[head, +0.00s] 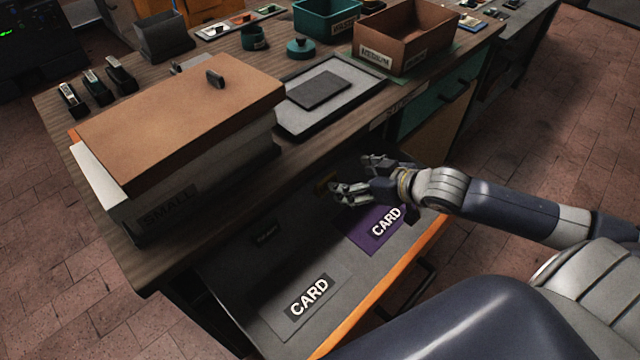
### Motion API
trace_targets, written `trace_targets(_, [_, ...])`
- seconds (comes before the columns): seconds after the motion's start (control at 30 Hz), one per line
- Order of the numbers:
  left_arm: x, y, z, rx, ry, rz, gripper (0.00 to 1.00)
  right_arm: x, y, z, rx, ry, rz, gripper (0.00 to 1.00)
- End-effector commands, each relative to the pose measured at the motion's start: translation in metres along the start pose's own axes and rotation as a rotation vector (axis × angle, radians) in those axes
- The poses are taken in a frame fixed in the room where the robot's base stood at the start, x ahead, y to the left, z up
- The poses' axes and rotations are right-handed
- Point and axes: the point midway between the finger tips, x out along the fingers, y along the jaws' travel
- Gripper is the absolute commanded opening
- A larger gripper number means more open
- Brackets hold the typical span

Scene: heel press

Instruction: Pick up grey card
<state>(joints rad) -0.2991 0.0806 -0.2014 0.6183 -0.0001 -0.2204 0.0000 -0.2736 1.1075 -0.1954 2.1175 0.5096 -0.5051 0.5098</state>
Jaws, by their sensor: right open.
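A grey card (326,268) with a black and white CARD label lies flat in the open drawer (235,268), toward its front left. A purple card (366,237) with a similar label lies to its right. My right gripper (352,176) is open and empty, over the back right of the drawer. It is beyond the purple card and up and to the right of the grey card, apart from it. The arm partly covers the drawer's right end. My left gripper is out of view.
The drawer's orange front edge (388,289) faces me. On the worktop above stand a large lidded box (185,110) marked SMALL, a tray (290,122) with a dark flat piece (318,89), and a brown MEDIUM box (405,45). Small dark items lie deeper in the drawer.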

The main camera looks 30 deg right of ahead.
Motion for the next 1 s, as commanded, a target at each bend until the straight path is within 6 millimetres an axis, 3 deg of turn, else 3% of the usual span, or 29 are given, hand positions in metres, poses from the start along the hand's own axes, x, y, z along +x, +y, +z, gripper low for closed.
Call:
trace_targets(0.27, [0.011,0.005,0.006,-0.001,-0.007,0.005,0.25,0.01,0.001,0.009,0.002,0.001,0.001,0.82])
trace_targets(0.7, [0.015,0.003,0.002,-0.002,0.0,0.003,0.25,0.055,0.001,0.007,0.002,0.002,0.001,0.82])
trace_targets(1.0, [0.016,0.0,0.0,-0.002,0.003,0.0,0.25,0.072,-0.002,0.006,0.003,0.002,-0.001,0.82])
